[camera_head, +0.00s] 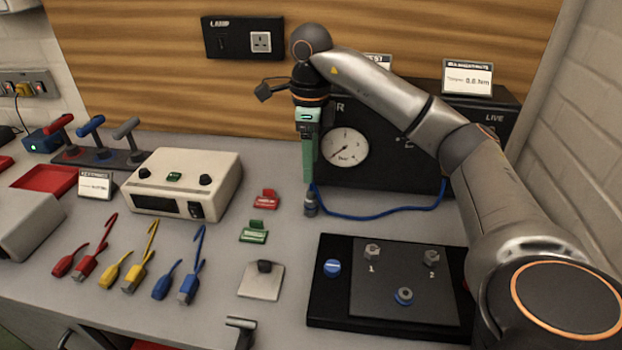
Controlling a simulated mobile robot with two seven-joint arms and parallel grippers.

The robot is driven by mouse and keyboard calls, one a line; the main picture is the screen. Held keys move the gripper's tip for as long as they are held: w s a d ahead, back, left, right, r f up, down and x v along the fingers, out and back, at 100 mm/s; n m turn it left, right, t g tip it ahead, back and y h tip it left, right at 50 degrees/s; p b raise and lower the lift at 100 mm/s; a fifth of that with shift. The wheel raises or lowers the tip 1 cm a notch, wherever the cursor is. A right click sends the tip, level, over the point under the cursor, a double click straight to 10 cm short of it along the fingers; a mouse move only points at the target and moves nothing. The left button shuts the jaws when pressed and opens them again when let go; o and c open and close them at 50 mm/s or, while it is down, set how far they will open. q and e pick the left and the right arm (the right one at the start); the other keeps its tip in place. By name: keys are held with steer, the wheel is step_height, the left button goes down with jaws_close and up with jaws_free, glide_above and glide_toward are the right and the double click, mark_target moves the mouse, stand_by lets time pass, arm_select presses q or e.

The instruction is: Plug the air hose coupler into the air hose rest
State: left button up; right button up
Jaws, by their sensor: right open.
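The air hose coupler (311,205) is a small grey fitting at the end of the blue air hose (385,214). It stands roughly upright on the bench, left of the gauge box. I cannot tell whether it sits in a rest, as any rest below it is too small or hidden to make out. My right gripper (309,182) points down with its green fingers just above the coupler and the hose end. It is open, and I cannot tell whether the fingers touch or surround the coupler. My left gripper is not in view.
A black box with a pressure gauge (345,147) stands behind the hose.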

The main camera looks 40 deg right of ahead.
steer(key=shift+r+p, duration=0.6)
steer(key=shift+r, duration=1.4)
steer(key=shift+f, duration=0.1)
